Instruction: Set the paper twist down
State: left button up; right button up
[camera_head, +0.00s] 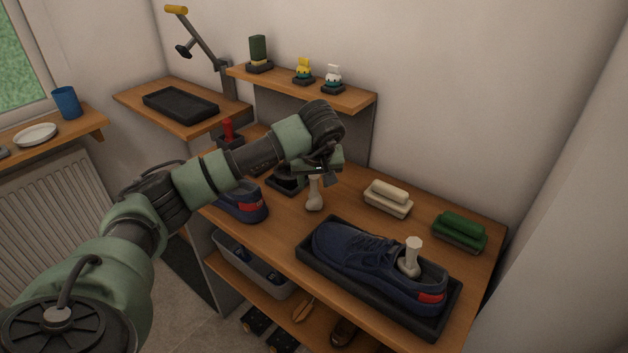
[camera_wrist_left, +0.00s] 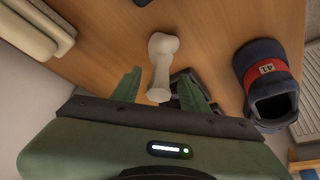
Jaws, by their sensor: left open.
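A white paper twist (camera_head: 314,194) stands about upright on the wooden bench top, under my left gripper (camera_head: 318,172). In the left wrist view the paper twist (camera_wrist_left: 162,62) has its narrow end between the two green fingers of my left gripper (camera_wrist_left: 160,92), which are spread apart with gaps beside it. A second white twist (camera_head: 411,258) sticks up from the opening of a navy shoe (camera_head: 365,256) in a black tray (camera_head: 400,318). Another navy shoe (camera_head: 243,203), with a red heel label, stands left of the gripper; it shows in the wrist view (camera_wrist_left: 266,82). My right gripper is out of view.
A cream brush (camera_head: 388,199) and a green brush (camera_head: 459,232) lie towards the bench's back right. A grey bin (camera_head: 250,264) sits below. Bare wood lies between the twist and the tray.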

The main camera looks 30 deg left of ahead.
pick_arm(q)
jog(key=shift+r, duration=0.25)
jog(key=shift+d+r, duration=0.1)
jog(key=shift+r, duration=0.2)
jog(key=b+v, duration=0.1)
jog(key=v, duration=1)
jog(key=shift+s, duration=0.2)
